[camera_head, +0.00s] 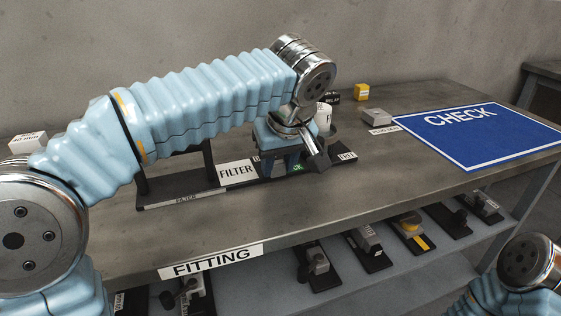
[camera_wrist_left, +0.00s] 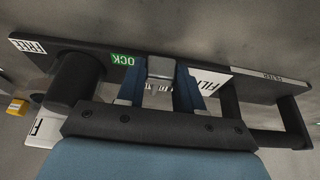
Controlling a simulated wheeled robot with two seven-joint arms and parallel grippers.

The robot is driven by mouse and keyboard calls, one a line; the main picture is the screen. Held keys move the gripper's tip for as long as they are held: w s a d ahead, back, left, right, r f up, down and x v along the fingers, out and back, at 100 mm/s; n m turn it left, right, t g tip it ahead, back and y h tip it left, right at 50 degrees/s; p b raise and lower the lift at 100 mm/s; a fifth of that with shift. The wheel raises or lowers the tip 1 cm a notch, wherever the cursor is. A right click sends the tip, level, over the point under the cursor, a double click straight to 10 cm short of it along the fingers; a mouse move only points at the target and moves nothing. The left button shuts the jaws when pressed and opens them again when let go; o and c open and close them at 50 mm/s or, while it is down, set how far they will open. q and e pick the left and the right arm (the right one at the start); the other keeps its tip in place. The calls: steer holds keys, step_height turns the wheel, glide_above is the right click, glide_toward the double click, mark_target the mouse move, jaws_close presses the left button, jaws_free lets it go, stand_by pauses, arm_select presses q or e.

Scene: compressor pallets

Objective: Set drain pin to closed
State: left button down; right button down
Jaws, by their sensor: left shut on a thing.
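My left gripper (camera_head: 283,165) reaches down over the black filter fixture (camera_head: 190,198) on the bench. In the left wrist view its two blue fingers (camera_wrist_left: 159,88) are shut on a small grey metal block, apparently the drain pin (camera_wrist_left: 160,67). The block sits at the fixture's plate beside a green label (camera_wrist_left: 123,60) reading "OCK", its first letter hidden or cut off. A white "FREE" label (camera_wrist_left: 28,46) is further left on the same plate. In the head view the fingers and wrist hide the pin. My right gripper is out of view.
The bench has a "FITTING" label (camera_head: 210,261) on its front edge. A blue "CHECK" mat (camera_head: 480,150) lies at right. A yellow block (camera_head: 361,91) and a grey block (camera_head: 377,117) stand behind. Several parts sit on the shelf below. Bench front is clear.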

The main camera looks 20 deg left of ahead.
arm_select(q)
steer(key=c, duration=0.7)
jaws_free()
steer(key=shift+r, duration=0.15)
steer(key=p+v, duration=0.2)
steer(key=v, duration=1.1)
steer(key=shift+s+d+r+p, duration=0.1)
steer(key=shift+s+r+p, duration=0.15)
steer(key=shift+p, duration=0.15)
